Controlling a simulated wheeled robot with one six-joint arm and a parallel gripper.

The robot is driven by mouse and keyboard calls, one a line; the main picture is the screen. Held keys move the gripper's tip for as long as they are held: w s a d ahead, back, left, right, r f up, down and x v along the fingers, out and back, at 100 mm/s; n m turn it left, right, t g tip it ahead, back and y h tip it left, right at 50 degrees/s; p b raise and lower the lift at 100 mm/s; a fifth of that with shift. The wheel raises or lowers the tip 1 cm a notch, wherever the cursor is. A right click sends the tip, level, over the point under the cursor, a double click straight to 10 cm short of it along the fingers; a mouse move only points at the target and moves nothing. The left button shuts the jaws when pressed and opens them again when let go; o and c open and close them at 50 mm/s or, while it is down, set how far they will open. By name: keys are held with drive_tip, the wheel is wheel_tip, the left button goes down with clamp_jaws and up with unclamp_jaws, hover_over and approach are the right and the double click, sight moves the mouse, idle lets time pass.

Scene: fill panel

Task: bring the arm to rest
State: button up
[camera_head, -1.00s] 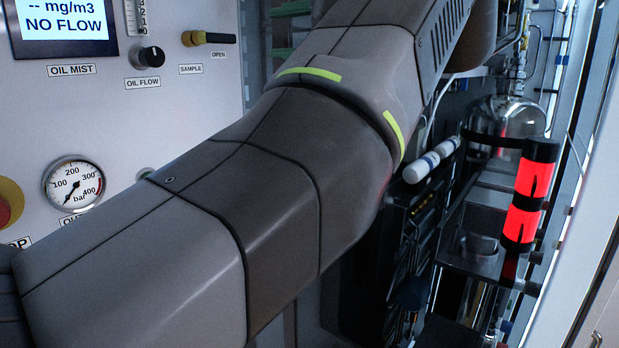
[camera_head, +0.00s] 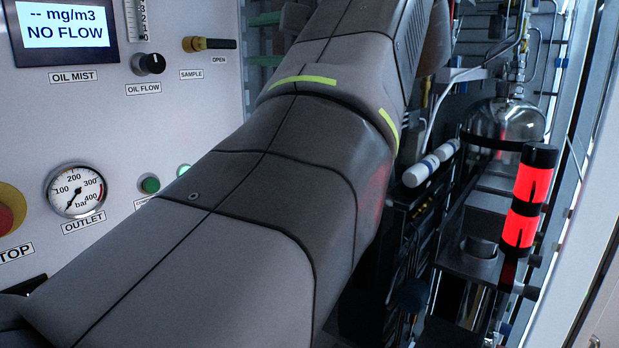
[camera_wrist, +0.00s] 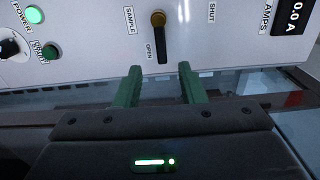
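My gripper (camera_wrist: 161,85) shows in the wrist view with two green fingers standing apart and nothing between them. The sample valve handle (camera_wrist: 161,42) is on the panel just beyond the fingertips, and I see a gap between it and them. The sample valve handle (camera_head: 208,44) lies pointing right, toward the OPEN label (camera_head: 219,60).
The white panel (camera_head: 110,120) carries a display (camera_head: 65,28) reading NO FLOW, an oil flow knob (camera_head: 148,64), an outlet gauge (camera_head: 76,191) and a red stop button (camera_head: 6,216). A red-lit beacon (camera_head: 528,200) and a metal tank (camera_head: 503,122) stand at right.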

sight(223, 43)
drive_tip(key=shift+p+x, duration=1.4)
drive_tip(key=shift+x, duration=3.15)
drive_tip(key=shift+w+a+n+b, duration=0.1)
drive_tip(key=shift+a+n+b, duration=0.05)
drive_tip(key=shift+n+b, duration=0.15)
drive_tip(key=shift+r+n+b, duration=0.1)
drive_tip(key=shift+n+b, duration=0.2)
drive_tip(key=shift+n, duration=0.2)
drive_tip(key=b+v, duration=0.1)
drive_tip(key=v, duration=0.5)
drive_tip(key=shift+r+b, duration=0.15)
drive_tip(key=shift+b, duration=0.15)
drive_tip(key=shift+d, duration=0.25)
